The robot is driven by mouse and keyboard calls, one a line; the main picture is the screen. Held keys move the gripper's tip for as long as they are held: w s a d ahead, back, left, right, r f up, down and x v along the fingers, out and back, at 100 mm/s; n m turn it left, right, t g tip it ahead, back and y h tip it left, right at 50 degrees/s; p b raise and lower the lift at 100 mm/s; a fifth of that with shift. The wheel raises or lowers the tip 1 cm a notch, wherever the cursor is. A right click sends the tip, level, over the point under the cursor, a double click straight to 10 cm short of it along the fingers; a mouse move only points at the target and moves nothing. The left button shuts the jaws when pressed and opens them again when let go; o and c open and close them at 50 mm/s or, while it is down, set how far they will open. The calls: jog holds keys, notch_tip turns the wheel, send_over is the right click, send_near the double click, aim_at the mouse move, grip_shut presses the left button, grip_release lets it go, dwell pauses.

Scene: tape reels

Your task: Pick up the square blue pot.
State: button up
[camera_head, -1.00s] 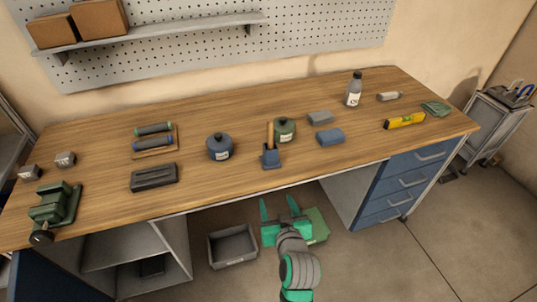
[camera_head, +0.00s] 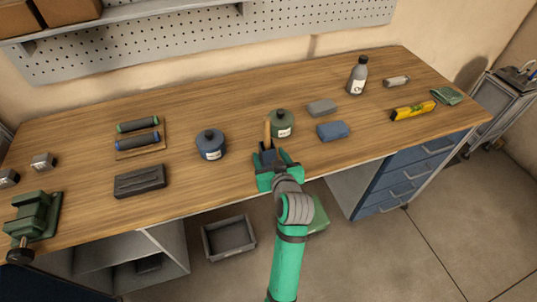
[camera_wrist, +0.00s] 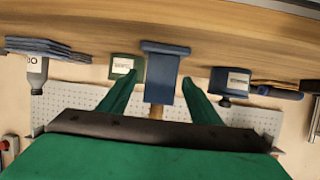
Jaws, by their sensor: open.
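The square blue pot (camera_head: 267,157) stands near the front edge of the bench with a wooden handle (camera_head: 267,134) sticking up from it. My gripper (camera_head: 276,162) is open at the front of the pot and hides part of it in the head view. In the wrist view, which looks upside down, the pot (camera_wrist: 163,72) shows between my two green fingers (camera_wrist: 162,82), one on each side. I cannot tell whether either finger touches it.
A round green pot (camera_head: 281,123) stands just behind. A dark tray (camera_head: 140,181) lies further left. The bench front between the dark tray and the square pot is clear.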

jog(key=shift+w+a+f, duration=0.3)
jog(key=shift+w+a, duration=0.05)
jog(key=shift+w, duration=0.15)
jog(key=shift+r+x, duration=0.2)
jog(key=shift+x, duration=2.5)
jog(key=shift+w+d, duration=0.15)
jog(key=shift+d, duration=0.05)
jog(key=c, duration=1.4)
jog(key=shift+r, duration=0.1)
